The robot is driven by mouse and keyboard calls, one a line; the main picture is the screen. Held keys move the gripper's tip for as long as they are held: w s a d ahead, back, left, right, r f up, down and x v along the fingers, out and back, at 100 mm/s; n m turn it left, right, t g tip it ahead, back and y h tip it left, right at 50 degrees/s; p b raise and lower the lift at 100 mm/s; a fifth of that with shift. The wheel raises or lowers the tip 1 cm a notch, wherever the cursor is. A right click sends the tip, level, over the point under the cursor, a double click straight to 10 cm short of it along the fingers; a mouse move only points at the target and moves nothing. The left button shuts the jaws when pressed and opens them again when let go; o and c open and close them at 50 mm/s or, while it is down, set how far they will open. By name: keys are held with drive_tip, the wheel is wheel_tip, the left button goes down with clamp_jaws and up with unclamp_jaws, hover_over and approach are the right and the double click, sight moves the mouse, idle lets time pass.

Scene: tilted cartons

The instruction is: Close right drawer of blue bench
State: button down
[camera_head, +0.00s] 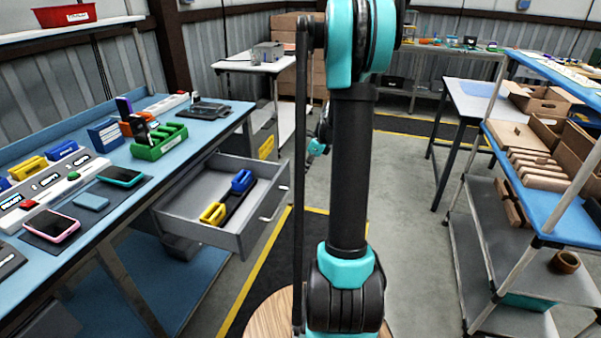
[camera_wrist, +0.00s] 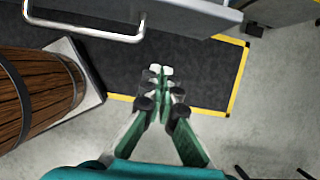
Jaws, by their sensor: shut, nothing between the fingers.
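The blue bench (camera_head: 225,116) runs along the left side of the head view. Its grey right drawer (camera_head: 258,228) stands pulled out, with a yellow-handled item (camera_head: 213,213) and a blue-handled item (camera_head: 242,180) inside. The drawer's bar handle (camera_head: 275,204) is on its front; a metal bar handle (camera_wrist: 95,36) also shows at the top left of the wrist view, on a grey panel (camera_wrist: 195,17). My gripper (camera_wrist: 160,72) is shut and empty, below and right of that handle in the picture, apart from it. In the head view my arm fills the middle, and I cannot clearly make out the gripper.
A green rack (camera_head: 160,144), phones and other devices lie on the bench top. A dark floor mat with yellow edging (camera_wrist: 195,85) lies below my gripper. A blue-topped shelf (camera_head: 545,205) with wooden pieces stands at the right. The grey floor between is open.

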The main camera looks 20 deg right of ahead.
drive_tip(key=w+a+f, duration=0.4)
drive_tip(key=a+f, duration=0.1)
drive_tip(key=f, duration=0.2)
drive_tip(key=shift+a+f, duration=0.15)
drive_tip(key=shift+a, duration=0.15)
drive_tip(key=shift+w+a, duration=0.1)
drive_tip(key=w+a, duration=0.6)
drive_tip(key=a, duration=0.2)
drive_tip(key=w+a, duration=0.6)
drive_tip(key=a, duration=0.3)
drive_tip(key=w+a, duration=0.7)
drive_tip(key=a, duration=0.2)
drive_tip(key=shift+w+a, duration=0.1)
drive_tip(key=shift+a, duration=0.1)
